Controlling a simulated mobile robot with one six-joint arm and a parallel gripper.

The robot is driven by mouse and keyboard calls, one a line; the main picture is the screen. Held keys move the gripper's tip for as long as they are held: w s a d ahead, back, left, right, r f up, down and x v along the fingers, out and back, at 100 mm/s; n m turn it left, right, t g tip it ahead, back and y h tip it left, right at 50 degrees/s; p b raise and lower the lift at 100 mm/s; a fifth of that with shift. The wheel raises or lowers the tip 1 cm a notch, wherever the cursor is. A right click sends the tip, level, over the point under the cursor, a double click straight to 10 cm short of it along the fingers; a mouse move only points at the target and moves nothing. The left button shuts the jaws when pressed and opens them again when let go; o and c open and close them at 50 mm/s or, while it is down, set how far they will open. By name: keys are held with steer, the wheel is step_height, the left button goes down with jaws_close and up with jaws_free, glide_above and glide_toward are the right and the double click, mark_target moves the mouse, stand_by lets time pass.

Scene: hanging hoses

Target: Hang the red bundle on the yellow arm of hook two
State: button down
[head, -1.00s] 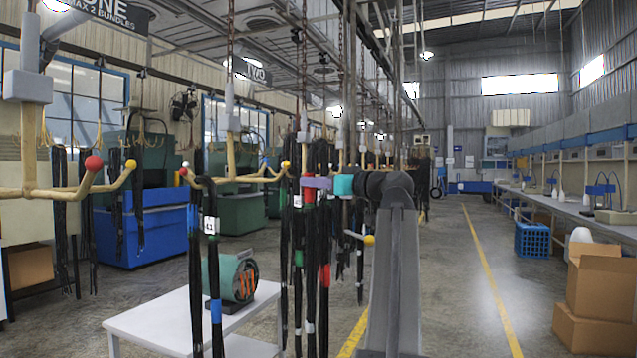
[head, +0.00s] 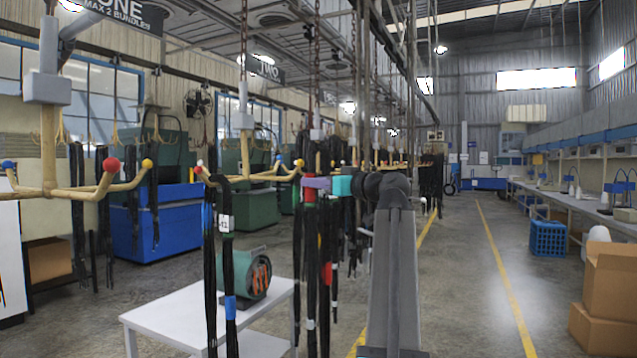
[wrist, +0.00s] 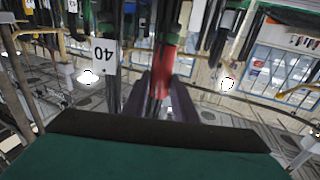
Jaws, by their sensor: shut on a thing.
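My gripper (head: 318,184), with purple fingers, is shut on the red bundle (head: 309,191), black hoses with a red band at the fingers. The red band also shows between the fingers in the wrist view (wrist: 163,72). The bundle hangs upright, its strands reaching down past the white table. Hook two (head: 243,122), under the "TWO" sign (head: 263,68), is left of my gripper. Its yellow-tipped arm (head: 288,176) ends just left of the bundle's upper part; I cannot tell the depth gap or whether they touch. A black bundle with a white tag and blue band (head: 228,240) hangs at hook two's left side.
Hook one (head: 48,150) stands at the left with red, yellow and blue tips. A white table (head: 165,318) with a green machine (head: 240,275) is below hook two. Other dark bundles hang close behind my gripper. The aisle at right is clear; cardboard boxes (head: 607,290) stand at its side.

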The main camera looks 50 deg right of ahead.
mark_target(310, 211)
steer(key=shift+w+a+p, duration=0.15)
steer(key=shift+w, duration=0.45)
steer(key=shift+w+a+p, duration=0.15)
steer(key=shift+w, duration=0.4)
steer(key=shift+w+a+p, duration=0.85)
steer(key=shift+w+p, duration=0.35)
steer(key=shift+w, duration=2.45)
step_height(310, 211, down, 7)
steer(key=w+b, duration=0.3)
steer(key=b, duration=0.2)
steer(key=shift+a, duration=0.35)
steer(key=c, duration=1.4)
jaws_free()
steer(key=shift+s, duration=0.1)
steer(key=shift+o, duration=0.2)
steer(key=s+b, duration=0.1)
steer(key=s, duration=0.8)
steer(key=s+a+b, duration=0.1)
steer(key=s, duration=0.3)
steer(key=shift+s+a+f+b, duration=0.1)
steer(key=shift+s+f+b, duration=0.1)
steer(key=shift+s+b, duration=0.15)
